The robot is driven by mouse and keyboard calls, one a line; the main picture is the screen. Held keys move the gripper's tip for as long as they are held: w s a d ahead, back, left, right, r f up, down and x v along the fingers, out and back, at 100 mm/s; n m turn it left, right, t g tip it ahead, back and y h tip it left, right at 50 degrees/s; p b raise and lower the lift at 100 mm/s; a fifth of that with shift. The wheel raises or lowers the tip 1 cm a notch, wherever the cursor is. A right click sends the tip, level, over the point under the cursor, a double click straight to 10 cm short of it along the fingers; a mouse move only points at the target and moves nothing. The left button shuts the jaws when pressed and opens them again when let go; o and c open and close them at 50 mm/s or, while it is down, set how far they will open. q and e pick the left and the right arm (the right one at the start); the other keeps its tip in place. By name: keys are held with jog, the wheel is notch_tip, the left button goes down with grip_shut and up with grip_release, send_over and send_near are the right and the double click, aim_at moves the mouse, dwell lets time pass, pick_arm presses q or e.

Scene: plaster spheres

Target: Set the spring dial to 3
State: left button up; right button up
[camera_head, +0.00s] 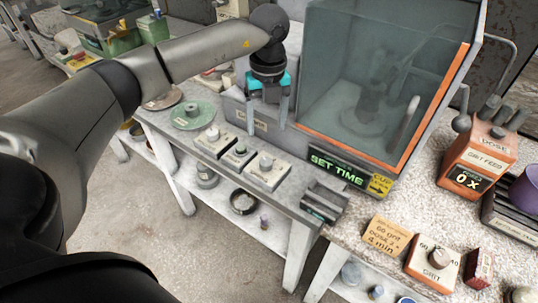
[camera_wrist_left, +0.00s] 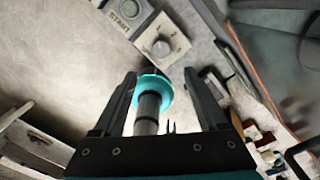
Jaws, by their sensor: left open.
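My left gripper (camera_head: 267,122) is open in front of the glass-fronted cabinet, pointing down above the back of the bench. In the left wrist view the open fingers (camera_wrist_left: 165,100) show below a square box with a knob (camera_wrist_left: 162,47) and a START box (camera_wrist_left: 128,12). The knobs appear apart from my fingers.
The cabinet (camera_head: 365,80) shows a green SET TIME display (camera_head: 338,168). A yellow note (camera_head: 387,235), a GRIT knob box (camera_head: 434,265) and an orange dose unit (camera_head: 478,160) are to the right. A green disc (camera_head: 185,116) lies left of the boxes.

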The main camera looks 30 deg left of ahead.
aim_at(266, 161)
pick_arm(q)
notch_tip(266, 161, down, 12)
jog(key=shift+f+b, duration=0.2)
jog(key=shift+b, duration=0.35)
grip_shut()
dwell(0.4)
